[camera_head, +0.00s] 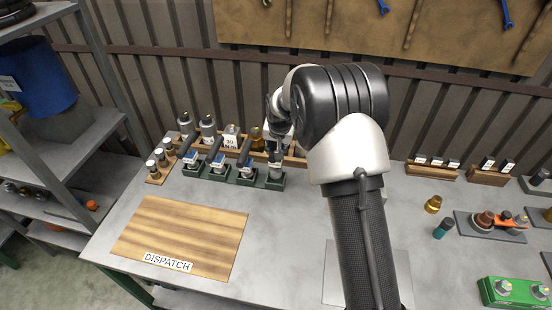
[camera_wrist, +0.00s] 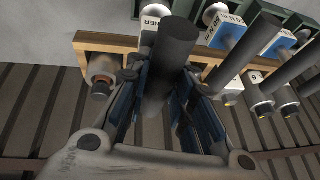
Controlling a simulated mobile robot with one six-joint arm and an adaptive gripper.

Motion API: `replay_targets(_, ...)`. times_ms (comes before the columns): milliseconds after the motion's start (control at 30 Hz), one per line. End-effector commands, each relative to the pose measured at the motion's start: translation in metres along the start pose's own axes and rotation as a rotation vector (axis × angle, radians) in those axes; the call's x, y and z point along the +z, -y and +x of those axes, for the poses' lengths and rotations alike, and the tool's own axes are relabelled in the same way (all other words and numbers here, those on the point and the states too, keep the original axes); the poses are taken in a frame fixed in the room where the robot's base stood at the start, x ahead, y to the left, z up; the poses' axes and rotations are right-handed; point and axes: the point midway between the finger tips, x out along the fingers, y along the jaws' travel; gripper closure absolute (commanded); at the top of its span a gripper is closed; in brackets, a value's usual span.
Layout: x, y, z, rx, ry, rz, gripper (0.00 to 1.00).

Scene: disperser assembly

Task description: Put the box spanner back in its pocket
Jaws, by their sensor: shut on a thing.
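My gripper (camera_head: 277,138) is at the back of the bench, over the rightmost of several dark green pockets (camera_head: 271,183). In the wrist view my gripper's fingers (camera_wrist: 160,92) are closed around a thick dark cylindrical handle, which I take for the box spanner (camera_wrist: 172,50). Its lower end shows in the head view at or just over that pocket. I cannot tell whether it is seated inside. A partly hidden white label ending in "NER" (camera_wrist: 156,10) shows beside the handle.
Black-handled tools (camera_head: 216,147) with blue and white labels stand in the neighbouring green pockets, close on the left. The wooden DISPATCH board (camera_head: 185,235) in front is empty.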

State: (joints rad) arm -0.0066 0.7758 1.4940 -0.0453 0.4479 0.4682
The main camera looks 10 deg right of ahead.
Motion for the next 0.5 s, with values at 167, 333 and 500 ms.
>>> replay_targets(167, 0.004, -0.002, 0.011, -0.001, -0.003, 0.000, 1.00)
replay_targets(333, 0.014, -0.005, 0.035, -0.001, -0.002, 0.000, 1.00)
replay_targets(500, 0.015, -0.006, 0.040, -0.003, -0.006, 0.000, 1.00)
